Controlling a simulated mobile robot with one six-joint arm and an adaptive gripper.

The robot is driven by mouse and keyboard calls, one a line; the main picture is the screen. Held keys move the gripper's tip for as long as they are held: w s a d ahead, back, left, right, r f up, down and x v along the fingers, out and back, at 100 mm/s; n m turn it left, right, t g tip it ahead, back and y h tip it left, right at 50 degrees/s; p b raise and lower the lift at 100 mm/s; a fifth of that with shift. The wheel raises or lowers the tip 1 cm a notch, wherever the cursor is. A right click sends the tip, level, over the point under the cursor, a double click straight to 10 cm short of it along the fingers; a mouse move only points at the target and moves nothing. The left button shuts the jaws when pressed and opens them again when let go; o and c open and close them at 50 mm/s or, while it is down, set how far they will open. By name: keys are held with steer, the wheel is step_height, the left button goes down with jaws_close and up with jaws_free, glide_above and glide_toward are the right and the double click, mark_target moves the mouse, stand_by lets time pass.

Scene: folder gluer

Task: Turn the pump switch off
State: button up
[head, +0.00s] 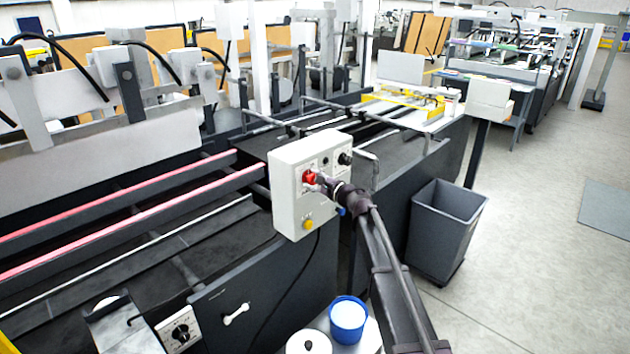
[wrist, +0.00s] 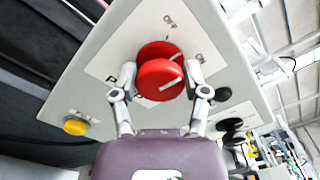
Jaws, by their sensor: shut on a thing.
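A light grey control box (head: 298,205) stands at the side of the machine. It carries a red rotary knob (head: 309,177), which fills the middle of the wrist view (wrist: 160,79). Labels that look like OFF and ON sit around it; the rest of its plate's lettering, starting with P, is mostly hidden. A white line on the knob slants up to the right, roughly toward the ON label. My gripper (wrist: 160,78) is shut on the red knob, one fingertip on each side. In the head view my gripper (head: 316,181) hides part of the box's front.
A yellow button (head: 307,224) is low on the box and black knobs (head: 345,158) are at its right. A bent metal rail (head: 368,160) stands just right of the box. A grey bin (head: 445,228) and blue-white tub (head: 348,318) are nearby. Open floor lies right.

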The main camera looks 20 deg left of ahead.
steer(key=n, duration=0.3)
steer(key=shift+a+n, duration=0.2)
steer(key=shift+n, duration=0.2)
steer(key=n, duration=0.4)
steer(key=shift+f, duration=0.1)
steer(key=o, duration=1.1)
steer(key=shift+o, duration=0.2)
steer(key=shift+s+d, duration=0.1)
steer(key=v, duration=1.2)
steer(key=shift+f, duration=0.1)
